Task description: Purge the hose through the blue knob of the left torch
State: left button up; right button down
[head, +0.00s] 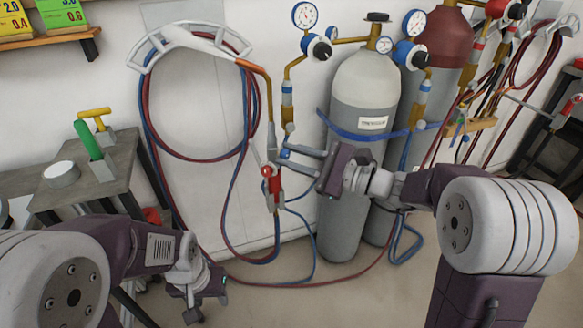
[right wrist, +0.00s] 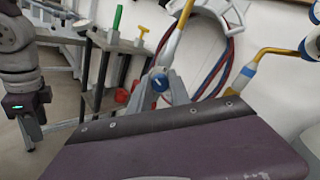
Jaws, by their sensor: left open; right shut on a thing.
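The left torch (head: 274,192) hangs upright by the wall, with its brass neck (head: 268,95) above and hoses below. Its red knob (head: 266,172) faces left. Its blue knob (right wrist: 160,84) shows between my right fingertips in the right wrist view; in the head view it is mostly covered by the fingers. My right gripper (head: 284,158) reaches in from the right and is shut on the blue knob. In the right wrist view the brass neck (right wrist: 176,32) rises behind the knob. My left gripper (head: 193,308) is open and empty, low at the left, pointing down, apart from the torch.
Grey gas cylinder (head: 360,85) and a dark red one (head: 446,40) stand behind my right gripper, with gauges (head: 305,16) above. Red and blue hoses (head: 150,130) loop over a white hanger (head: 190,38). A bench (head: 118,165) at left holds a green-handled tool (head: 88,140).

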jog(key=shift+f+n+b, duration=0.25)
jog(key=shift+n+b, duration=0.65)
jog(key=shift+b, duration=0.15)
jog(key=shift+r+n+b, duration=0.15)
jog(key=shift+n+b, duration=0.35)
jog(key=shift+b, duration=0.05)
jog(key=c, duration=1.2)
grip_release()
jog(key=p+v, duration=0.1)
jog(key=v, duration=0.8)
jog(key=shift+p, duration=0.4)
